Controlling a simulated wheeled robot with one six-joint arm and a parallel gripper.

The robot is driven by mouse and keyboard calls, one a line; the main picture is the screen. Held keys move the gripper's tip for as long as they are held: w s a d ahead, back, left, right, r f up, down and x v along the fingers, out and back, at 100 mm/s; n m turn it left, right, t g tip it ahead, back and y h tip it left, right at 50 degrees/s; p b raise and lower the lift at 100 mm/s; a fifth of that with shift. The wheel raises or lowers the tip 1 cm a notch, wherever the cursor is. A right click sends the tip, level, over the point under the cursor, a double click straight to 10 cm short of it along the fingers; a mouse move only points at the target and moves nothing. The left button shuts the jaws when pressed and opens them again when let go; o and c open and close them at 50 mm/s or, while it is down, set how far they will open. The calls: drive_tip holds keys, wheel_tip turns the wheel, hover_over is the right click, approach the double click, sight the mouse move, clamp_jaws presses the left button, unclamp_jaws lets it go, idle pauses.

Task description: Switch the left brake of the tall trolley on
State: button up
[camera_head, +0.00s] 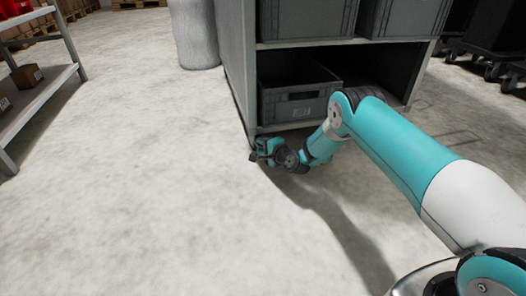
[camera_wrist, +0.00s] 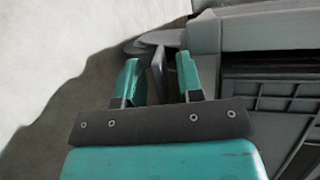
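The tall trolley (camera_head: 234,62) is a grey frame with crates on its levels, standing at the upper middle of the head view. Its grey corner and base (camera_wrist: 262,30) fill the upper right of the wrist view. My gripper (camera_head: 257,153) is low at the trolley's near left corner, close to the floor. In the wrist view my gripper (camera_wrist: 158,68) is open, with its two teal fingers apart. A thin grey upright plate, seemingly the left brake (camera_wrist: 159,72), shows between the fingers, with gaps on both sides. The wheel is mostly hidden.
A dark grey crate (camera_head: 297,98) sits on the trolley's lowest level. A pale wrapped column (camera_head: 194,35) stands behind the trolley on the left. A metal shelf (camera_head: 42,88) with boxes is at the far left. The floor between is clear.

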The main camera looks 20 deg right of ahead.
clamp_jaws()
drive_tip(key=shift+f, duration=0.1)
drive_tip(key=shift+f+n+t+y, duration=0.3)
drive_tip(key=shift+f+t, duration=0.2)
drive_tip(key=shift+t, duration=0.3)
drive_tip(key=shift+f+n+t+y, duration=0.5)
drive_tip(key=shift+n+t, duration=0.1)
drive_tip(key=shift+t, duration=0.5)
